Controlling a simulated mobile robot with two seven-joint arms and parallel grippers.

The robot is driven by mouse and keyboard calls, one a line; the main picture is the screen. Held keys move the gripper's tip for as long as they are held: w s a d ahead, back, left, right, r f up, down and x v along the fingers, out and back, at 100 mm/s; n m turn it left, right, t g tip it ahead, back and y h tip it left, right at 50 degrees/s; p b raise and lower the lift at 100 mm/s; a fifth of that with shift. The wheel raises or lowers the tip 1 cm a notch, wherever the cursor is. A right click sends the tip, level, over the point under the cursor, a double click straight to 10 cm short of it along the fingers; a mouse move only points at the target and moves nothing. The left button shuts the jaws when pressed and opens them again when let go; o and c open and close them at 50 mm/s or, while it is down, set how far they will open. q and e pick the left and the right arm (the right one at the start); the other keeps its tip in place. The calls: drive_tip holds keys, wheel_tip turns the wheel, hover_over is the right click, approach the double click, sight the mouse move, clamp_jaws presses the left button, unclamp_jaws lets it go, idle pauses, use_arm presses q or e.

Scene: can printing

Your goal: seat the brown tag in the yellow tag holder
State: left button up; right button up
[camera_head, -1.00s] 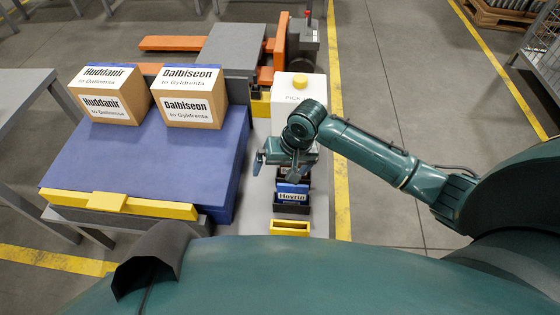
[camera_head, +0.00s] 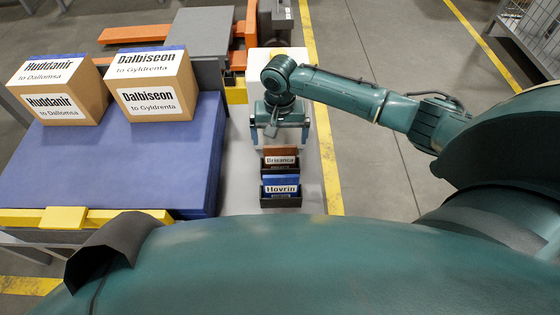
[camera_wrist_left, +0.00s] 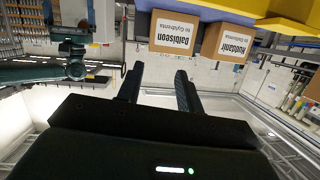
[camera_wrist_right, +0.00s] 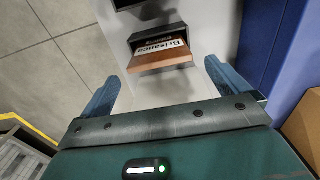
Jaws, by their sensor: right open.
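The brown tag (camera_head: 281,153), with a white "Brisanca" label, stands in a dark slot of the tag rack (camera_head: 281,200). In the right wrist view the brown tag (camera_wrist_right: 160,60) lies ahead, between the two fingers in the picture. My right gripper (camera_head: 278,136) is open and empty, just beyond the brown tag in the head view; I cannot tell its height above it. My left gripper (camera_wrist_left: 158,74) is open and empty, and is out of the head view. I cannot make out the yellow tag holder in any current view.
A blue tag (camera_head: 281,181) labelled "Hovrin" stands nearer in the rack. Two labelled cartons, "Huddanir" (camera_head: 60,90) and "Dalbiseon" (camera_head: 152,88), sit on a blue surface (camera_head: 130,160) at left. A white box (camera_head: 262,62) stands behind my right gripper.

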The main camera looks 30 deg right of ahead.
drive_tip(key=f+b, duration=0.1)
drive_tip(key=f, duration=0.3)
drive_tip(key=shift+s+f+b, duration=0.15)
drive_tip(key=shift+s+b, duration=0.05)
drive_tip(key=shift+b, duration=0.2)
drive_tip(key=shift+f, duration=0.25)
use_arm(q)
drive_tip(key=shift+w+d+m+t+h, duration=0.3)
drive_tip(key=shift+t+h, duration=0.1)
drive_tip(key=shift+t, duration=0.4)
use_arm(e)
drive_tip(key=c, duration=1.2)
